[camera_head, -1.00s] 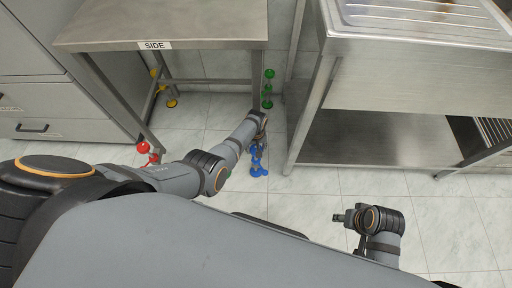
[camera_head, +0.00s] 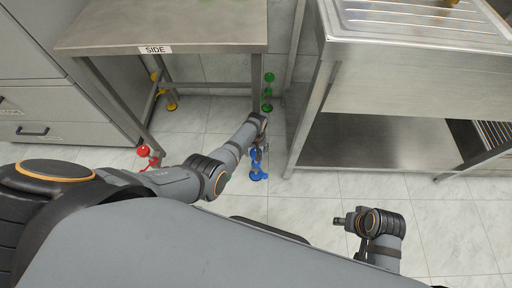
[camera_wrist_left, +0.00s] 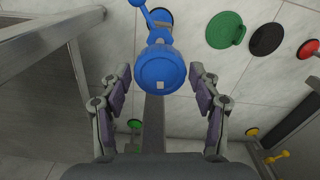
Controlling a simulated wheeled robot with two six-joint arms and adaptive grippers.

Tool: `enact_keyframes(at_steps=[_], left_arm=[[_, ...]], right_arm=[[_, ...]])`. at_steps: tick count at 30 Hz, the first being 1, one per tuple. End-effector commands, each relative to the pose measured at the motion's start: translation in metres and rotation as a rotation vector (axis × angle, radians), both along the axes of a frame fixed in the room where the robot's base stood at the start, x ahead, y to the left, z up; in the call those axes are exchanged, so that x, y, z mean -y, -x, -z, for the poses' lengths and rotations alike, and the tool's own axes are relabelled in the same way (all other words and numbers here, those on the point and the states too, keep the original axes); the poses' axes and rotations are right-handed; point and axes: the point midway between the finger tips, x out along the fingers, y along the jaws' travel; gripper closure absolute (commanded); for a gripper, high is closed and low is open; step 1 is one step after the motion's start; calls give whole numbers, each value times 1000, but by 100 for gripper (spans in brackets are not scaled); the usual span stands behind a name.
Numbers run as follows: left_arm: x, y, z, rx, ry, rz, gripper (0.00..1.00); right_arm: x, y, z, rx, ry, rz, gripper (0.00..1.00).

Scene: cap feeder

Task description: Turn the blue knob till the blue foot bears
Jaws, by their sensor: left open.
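The blue knob (camera_wrist_left: 160,70) has a small white square mark and sits between the two spread fingers of my left gripper (camera_wrist_left: 160,95) in the left wrist view. A gap shows on each side, so the fingers do not visibly touch it. In the head view my left gripper (camera_head: 261,150) is at the side table's near right leg, and it largely hides the knob. The blue foot (camera_head: 258,175) shows below it at the floor; I cannot tell whether it bears. My right gripper (camera_head: 340,220) is away over the floor, and its jaw state is unclear.
The table marked SIDE (camera_head: 200,20) has red (camera_head: 144,151), yellow (camera_head: 171,106) and green (camera_head: 268,91) fittings at its other legs. A steel sink unit (camera_head: 330,100) stands close on the right. Drawers (camera_head: 35,115) stand left. Floor tiles (camera_head: 310,205) in front are clear.

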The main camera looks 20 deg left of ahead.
Motion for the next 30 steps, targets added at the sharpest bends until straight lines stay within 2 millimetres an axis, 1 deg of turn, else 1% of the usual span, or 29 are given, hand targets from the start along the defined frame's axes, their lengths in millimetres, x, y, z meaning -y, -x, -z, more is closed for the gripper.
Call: enact_keyframes(at_steps=[5, 12, 15, 18, 22, 30], left_arm=[[0, 0, -21, 3, 1, 0, 37], [1, -1, -75, 4, 2, -1, 37], [1, 0, -95, 3, 2, 0, 37], [1, 0, -108, 1, 0, 1, 37], [1, 1, -116, 0, 1, 1, 37], [1, 1, -117, -1, 0, 1, 37]], right_arm=[[0, 1, 0, -2, -1, 1, 60], [-1, 1, 0, -2, -1, 1, 60], [-1, 1, 0, -3, -2, 1, 60], [-1, 1, 0, -3, -2, 1, 60], [-1, 1, 0, -3, -2, 1, 60], [-1, 1, 0, -3, -2, 1, 60]])
